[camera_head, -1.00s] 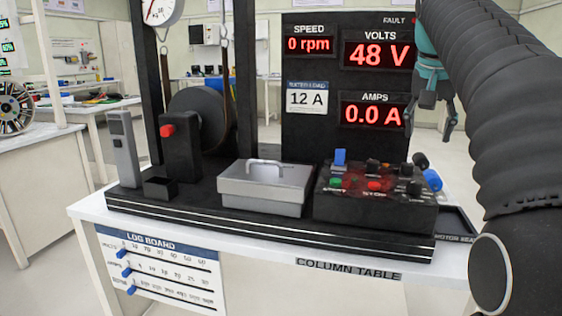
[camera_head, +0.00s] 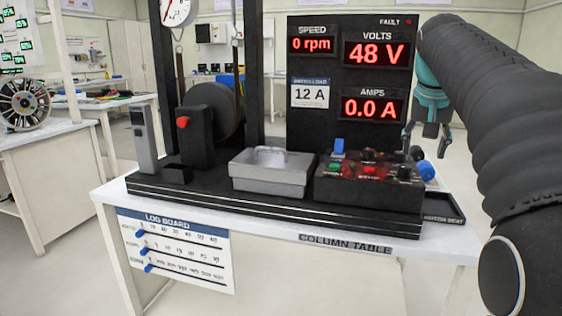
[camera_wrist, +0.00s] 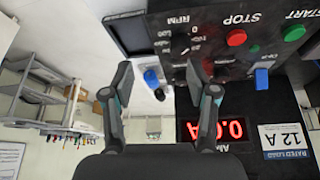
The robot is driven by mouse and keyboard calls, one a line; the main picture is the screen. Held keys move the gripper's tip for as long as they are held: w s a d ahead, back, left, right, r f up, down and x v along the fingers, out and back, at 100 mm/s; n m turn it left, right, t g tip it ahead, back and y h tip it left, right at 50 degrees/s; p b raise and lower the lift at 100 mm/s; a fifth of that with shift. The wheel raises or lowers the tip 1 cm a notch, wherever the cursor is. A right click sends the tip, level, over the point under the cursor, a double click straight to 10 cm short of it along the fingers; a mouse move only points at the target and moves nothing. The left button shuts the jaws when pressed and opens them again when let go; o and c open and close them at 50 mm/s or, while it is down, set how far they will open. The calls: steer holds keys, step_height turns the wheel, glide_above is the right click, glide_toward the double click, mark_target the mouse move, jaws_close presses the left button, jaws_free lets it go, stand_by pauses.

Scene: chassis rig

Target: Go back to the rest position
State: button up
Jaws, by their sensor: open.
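My gripper (camera_head: 428,136) hangs from my arm at the right of the head view, to the right of the black display panel (camera_head: 326,121) and above the right end of the bench rig. In the wrist view my gripper (camera_wrist: 163,88) has its two fingers spread apart with nothing held between them. The black control box (camera_head: 368,185) lies below and to the left of the gripper in the head view. Its red stop button (camera_wrist: 236,37) and green start button (camera_wrist: 294,33) show in the wrist view. A blue knob (camera_wrist: 152,79) appears between the fingers, beyond them.
The rig stands on the white column table (camera_head: 440,243). A grey lidded box (camera_head: 270,175), a red-buttoned black post (camera_head: 196,140) and a dial gauge (camera_head: 177,10) are further left. The log board (camera_head: 180,250) hangs on the table front.

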steer(key=s+a+f+n, duration=0.1)
steer(key=s+a+f, duration=0.3)
steer(key=s+f, duration=0.4)
steer(key=s+a+f+n+y, duration=0.1)
steer(key=s+a+f+n, duration=0.1)
steer(key=s+a+f, duration=0.3)
steer(key=s+a+f+n+t+y, duration=0.1)
steer(key=s+a+f, duration=0.4)
steer(key=s+f, duration=0.7)
steer(key=shift+s+f+n, duration=0.25)
steer(key=shift+s+n, duration=0.15)
steer(key=shift+s, duration=0.65)
